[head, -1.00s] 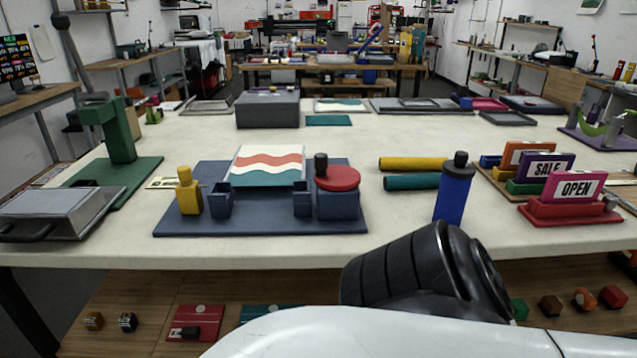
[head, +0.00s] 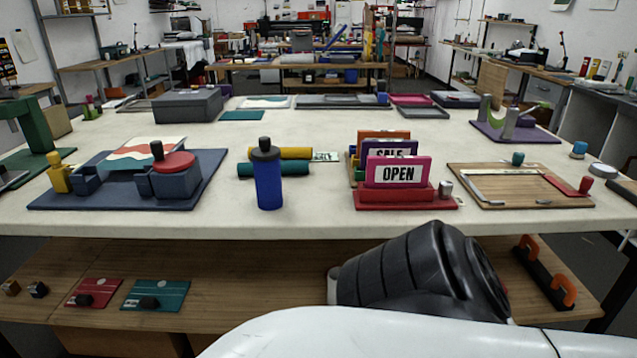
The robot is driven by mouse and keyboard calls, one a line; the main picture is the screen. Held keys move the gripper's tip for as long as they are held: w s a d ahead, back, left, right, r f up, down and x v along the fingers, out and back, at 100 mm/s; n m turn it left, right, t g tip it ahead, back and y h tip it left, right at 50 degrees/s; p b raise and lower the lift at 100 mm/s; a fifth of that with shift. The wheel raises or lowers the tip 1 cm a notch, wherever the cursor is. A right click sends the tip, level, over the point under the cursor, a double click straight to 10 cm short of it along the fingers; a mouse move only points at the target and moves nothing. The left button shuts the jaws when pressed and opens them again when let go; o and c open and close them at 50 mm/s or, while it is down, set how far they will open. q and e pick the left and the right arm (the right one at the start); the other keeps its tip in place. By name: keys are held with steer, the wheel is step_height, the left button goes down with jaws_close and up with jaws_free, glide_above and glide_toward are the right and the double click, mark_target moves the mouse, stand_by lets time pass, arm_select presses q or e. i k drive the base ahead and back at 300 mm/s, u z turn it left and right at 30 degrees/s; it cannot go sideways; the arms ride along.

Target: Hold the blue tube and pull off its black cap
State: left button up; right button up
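The blue tube (head: 269,187) stands upright on the white table near its front edge, left of the picture's middle. Its black cap (head: 265,148) sits on its top. Neither of my grippers is in view. A black and white part of my own arm fills the bottom right of the picture, in front of the table and apart from the tube.
A red stand with an OPEN sign (head: 398,171) is right of the tube. Yellow (head: 294,153) and teal (head: 292,169) rolls lie just behind it. A blue press board (head: 110,202) is at left, a wooden board (head: 560,195) at right. The table front between tube and sign is clear.

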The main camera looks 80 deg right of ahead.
mark_target(268, 179)
steer(key=k, duration=0.25)
steer(key=z, duration=1.2)
